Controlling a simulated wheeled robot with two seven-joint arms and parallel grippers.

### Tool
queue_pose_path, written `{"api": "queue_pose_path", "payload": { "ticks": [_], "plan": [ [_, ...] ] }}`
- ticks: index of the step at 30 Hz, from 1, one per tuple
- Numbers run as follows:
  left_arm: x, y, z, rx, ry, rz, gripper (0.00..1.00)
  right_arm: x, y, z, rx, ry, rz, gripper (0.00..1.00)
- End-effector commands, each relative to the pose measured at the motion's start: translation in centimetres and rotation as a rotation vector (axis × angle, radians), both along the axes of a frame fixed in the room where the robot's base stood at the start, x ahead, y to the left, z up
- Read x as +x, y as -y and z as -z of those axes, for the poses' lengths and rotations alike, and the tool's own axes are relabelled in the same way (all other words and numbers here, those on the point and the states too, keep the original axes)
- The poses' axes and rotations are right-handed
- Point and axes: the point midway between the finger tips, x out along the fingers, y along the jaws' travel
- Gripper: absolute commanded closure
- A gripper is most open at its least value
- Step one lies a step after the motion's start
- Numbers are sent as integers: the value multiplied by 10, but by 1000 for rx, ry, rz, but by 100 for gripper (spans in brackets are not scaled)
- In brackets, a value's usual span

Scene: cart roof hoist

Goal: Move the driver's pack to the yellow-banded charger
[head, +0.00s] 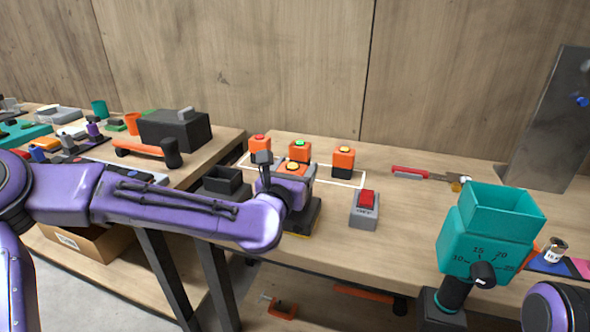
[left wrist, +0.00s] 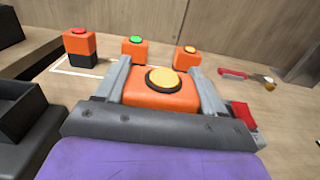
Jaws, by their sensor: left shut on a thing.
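My left gripper (head: 293,172) is shut on an orange pack with a round amber button (head: 293,166). The pack shows between the grey fingers in the left wrist view (left wrist: 160,95). In the head view they are at a black charger with a yellow band (head: 302,234), partly hidden by my arm. I cannot tell whether the pack touches it. Behind stand orange packs with a red button (head: 259,143), a green button (head: 300,150) and an amber button (head: 343,159). An orange driver (head: 140,149) lies on the left table. My right gripper is not in view.
An open black holder (head: 222,182) stands left of the charger. A red-handled tool (head: 410,172) lies farther back. A teal hopper with a dial (head: 492,235) stands at right. A gap separates the two tables.

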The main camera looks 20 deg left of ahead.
Motion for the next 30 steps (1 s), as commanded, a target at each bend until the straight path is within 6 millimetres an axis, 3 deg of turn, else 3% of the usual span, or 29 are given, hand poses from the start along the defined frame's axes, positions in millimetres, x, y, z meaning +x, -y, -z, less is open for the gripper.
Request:
{"api": "queue_pose_path", "payload": {
  "ticks": [1,3,13,24,30],
  "plan": [
    [0,0,-1,0,2,0,22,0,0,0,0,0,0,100],
    [0,0,-1,0,2,0,2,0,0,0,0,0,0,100],
    [-4,0,1,-1,-1,0,2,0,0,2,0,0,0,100],
    [-83,-3,1,-2,2,2,2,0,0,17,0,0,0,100],
    [-105,-4,1,-1,1,0,2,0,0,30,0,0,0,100]
  ]
}}
